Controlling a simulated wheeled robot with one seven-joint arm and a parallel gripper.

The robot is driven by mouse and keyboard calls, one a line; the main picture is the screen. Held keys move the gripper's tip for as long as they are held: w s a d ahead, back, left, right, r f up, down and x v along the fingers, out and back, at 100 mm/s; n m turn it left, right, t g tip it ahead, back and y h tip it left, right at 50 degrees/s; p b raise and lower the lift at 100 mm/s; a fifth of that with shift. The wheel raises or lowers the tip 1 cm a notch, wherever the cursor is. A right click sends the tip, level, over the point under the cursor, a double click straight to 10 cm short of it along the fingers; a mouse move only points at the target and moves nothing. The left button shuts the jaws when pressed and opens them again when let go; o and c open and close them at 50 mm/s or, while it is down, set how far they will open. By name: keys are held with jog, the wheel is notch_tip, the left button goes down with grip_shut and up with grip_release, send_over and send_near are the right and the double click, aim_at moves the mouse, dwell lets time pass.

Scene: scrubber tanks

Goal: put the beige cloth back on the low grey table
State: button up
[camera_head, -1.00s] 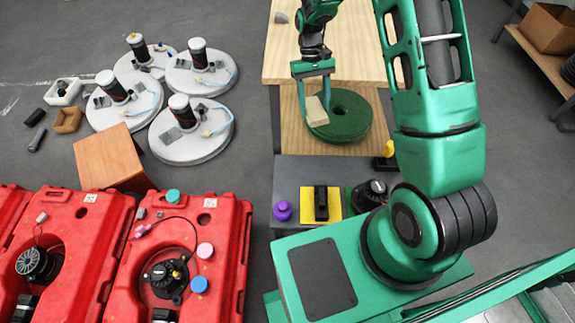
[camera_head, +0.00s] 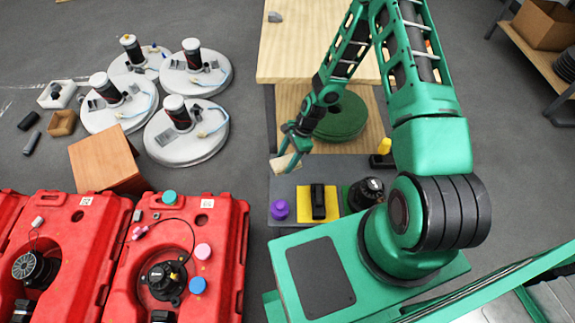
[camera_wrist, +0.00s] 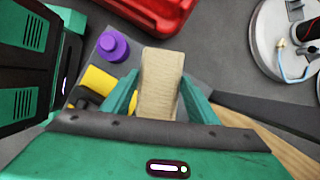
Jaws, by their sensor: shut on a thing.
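The beige cloth (camera_head: 284,163) is held in my gripper (camera_head: 292,146), which is shut on it. In the wrist view the cloth (camera_wrist: 160,82) is a flat tan block between the two green fingers (camera_wrist: 155,100). The low grey table (camera_head: 284,190) is below, and the cloth is over its far left part, seemingly above the surface. In the wrist view the grey table (camera_wrist: 140,53) shows around and behind the cloth. On it are a purple knobbed object (camera_head: 280,209), a yellow pad with a black object (camera_head: 318,202) and a black round part (camera_head: 366,193).
The wooden bench (camera_head: 310,50) stands beyond the grey table, with a green disc (camera_head: 342,118) on its lower part. A yellow-topped black object (camera_head: 382,153) is at the grey table's far right. Red tanks (camera_head: 180,255) stand at the left. The grey table's far left part looks clear.

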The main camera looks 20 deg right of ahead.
aim_at(281, 165)
jog(key=a+m, duration=0.1)
jog(key=f+m+t, duration=0.1)
jog(key=m, duration=0.1)
jog(key=a+f+m, duration=0.1)
jog(key=shift+s+a+f+t, duration=0.15)
jog(key=shift+s+a+t, duration=0.15)
jog(key=shift+s+t, duration=0.1)
jog(key=shift+m, duration=0.3)
jog(key=w+d+f, duration=0.2)
jog(key=w, duration=0.1)
jog(key=w+d+f, duration=0.2)
jog(key=w, duration=0.1)
jog(key=w+d+f, duration=0.2)
jog(key=w+f, duration=0.1)
jog(key=shift+w+d, duration=0.1)
jog(key=shift+w, duration=0.3)
jog(key=shift+f, duration=2)
jog(key=o, duration=1.1)
jog(key=shift+c, duration=0.2)
jog(key=shift+o, duration=0.2)
jog(key=v, duration=1.2)
